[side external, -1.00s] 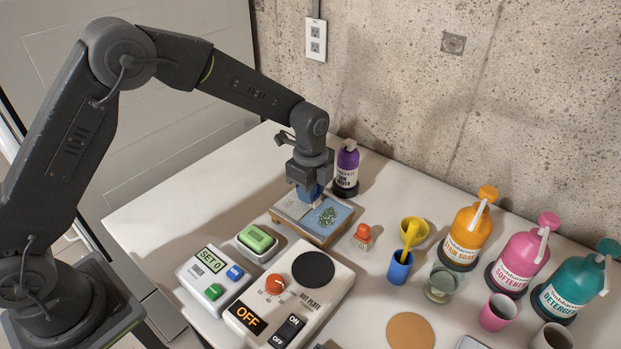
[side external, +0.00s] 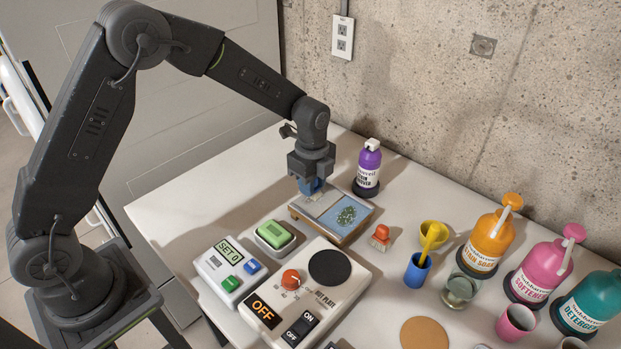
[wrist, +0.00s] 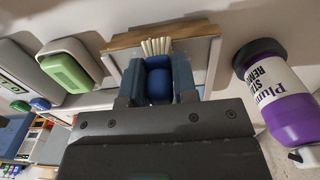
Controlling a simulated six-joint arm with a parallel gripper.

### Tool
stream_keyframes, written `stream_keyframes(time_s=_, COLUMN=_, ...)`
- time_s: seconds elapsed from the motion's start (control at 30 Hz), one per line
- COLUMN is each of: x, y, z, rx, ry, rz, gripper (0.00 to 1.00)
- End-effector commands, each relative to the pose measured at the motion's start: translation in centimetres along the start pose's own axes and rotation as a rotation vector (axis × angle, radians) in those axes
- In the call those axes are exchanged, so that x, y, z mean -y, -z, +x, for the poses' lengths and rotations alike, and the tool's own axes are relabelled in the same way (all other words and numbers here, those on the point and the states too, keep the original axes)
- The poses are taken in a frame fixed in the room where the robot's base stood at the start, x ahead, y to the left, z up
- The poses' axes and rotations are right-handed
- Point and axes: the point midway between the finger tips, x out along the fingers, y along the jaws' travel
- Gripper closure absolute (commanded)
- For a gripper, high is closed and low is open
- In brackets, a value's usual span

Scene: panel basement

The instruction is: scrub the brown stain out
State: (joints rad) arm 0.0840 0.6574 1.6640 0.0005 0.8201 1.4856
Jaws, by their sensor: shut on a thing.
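My gripper (side external: 312,181) is shut on a blue-handled brush (wrist: 160,84), whose cream bristles (wrist: 157,46) show in the wrist view. The brush is over the left part of a wood-edged board (side external: 345,243). A pale grey-white patch (side external: 318,205) covers the left of the board, partly behind the gripper. A blue patch (side external: 330,221) with a dark green speckled stain (side external: 346,215) lies on the right. I see no brown stain; the brush and gripper hide part of the pale patch. I cannot tell whether the bristles touch it.
A purple stain remover bottle (side external: 368,170) stands behind the board. A green block in a dish (side external: 274,234), a hot plate (side external: 330,268) and a scale-like box (side external: 229,265) are in front.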

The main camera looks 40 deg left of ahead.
Motion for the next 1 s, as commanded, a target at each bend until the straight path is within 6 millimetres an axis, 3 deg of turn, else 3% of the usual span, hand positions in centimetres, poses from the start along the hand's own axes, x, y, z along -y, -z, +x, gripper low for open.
stream_keyframes(time_s=0.5, x=-0.3, y=4.6, z=0.1, rx=0.0, ry=-0.002, rz=0.001, gripper=0.99)
stream_keyframes(time_s=0.63, x=-1.6, y=4.5, z=0.0, rx=0.0, ry=-0.002, rz=0.0, gripper=0.99)
stream_keyframes(time_s=1.0, x=-1.4, y=0.8, z=0.1, rx=0.0, ry=-0.003, rz=-0.003, gripper=0.99)
